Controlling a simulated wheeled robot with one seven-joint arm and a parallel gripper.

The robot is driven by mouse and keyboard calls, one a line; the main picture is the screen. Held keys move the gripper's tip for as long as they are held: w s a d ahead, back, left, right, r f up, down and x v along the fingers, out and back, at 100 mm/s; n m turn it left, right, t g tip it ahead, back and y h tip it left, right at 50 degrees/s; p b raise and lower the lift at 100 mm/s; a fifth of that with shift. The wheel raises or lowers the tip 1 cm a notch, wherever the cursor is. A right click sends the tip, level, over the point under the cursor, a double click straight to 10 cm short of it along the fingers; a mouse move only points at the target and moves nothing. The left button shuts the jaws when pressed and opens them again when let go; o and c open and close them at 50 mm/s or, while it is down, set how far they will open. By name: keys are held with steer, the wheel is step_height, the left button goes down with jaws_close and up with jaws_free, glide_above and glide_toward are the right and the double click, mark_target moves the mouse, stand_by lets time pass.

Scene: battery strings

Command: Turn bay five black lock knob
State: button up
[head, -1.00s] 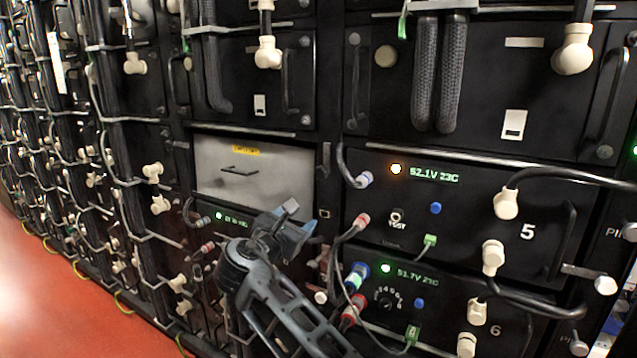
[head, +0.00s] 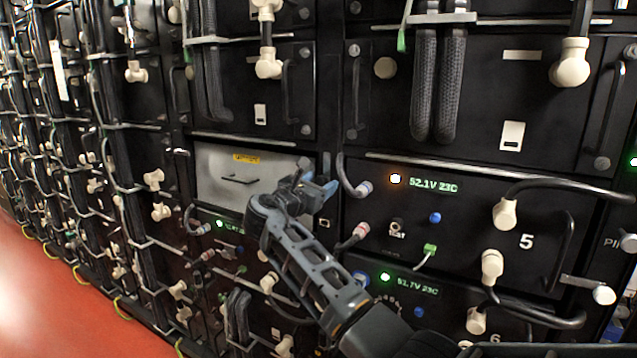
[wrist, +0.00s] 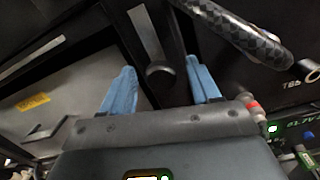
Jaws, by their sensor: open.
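Bay five (head: 470,232) is the black module on the right, with an orange light, a "52.1V 23C" display and a white "5". My gripper (head: 318,178) is raised at its left edge, in front of the post between it and the grey drawer. In the wrist view my gripper's blue fingers (wrist: 160,63) stand apart and empty. A round black knob (wrist: 160,76) shows in the gap between them, on the dark panel strip. I cannot tell how deep it lies between the fingers; no contact shows. In the head view my gripper and arm hide this knob.
The grey drawer (head: 222,190) with a yellow label is left of my gripper. A braided cable (wrist: 245,32) crosses the upper right of the wrist view.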

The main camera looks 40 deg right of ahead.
steer(key=shift+d, duration=0.1)
steer(key=c, duration=1)
steer(key=shift+m, duration=0.3)
steer(key=m+b, duration=0.1)
steer(key=m, duration=0.1)
steer(key=m+b, duration=0.1)
steer(key=shift+f+m, duration=0.2)
steer(key=shift+m, duration=0.2)
steer(key=shift+s+m+b, duration=0.1)
steer(key=shift+m+b, duration=5.55)
steer(key=shift+m, duration=1.15)
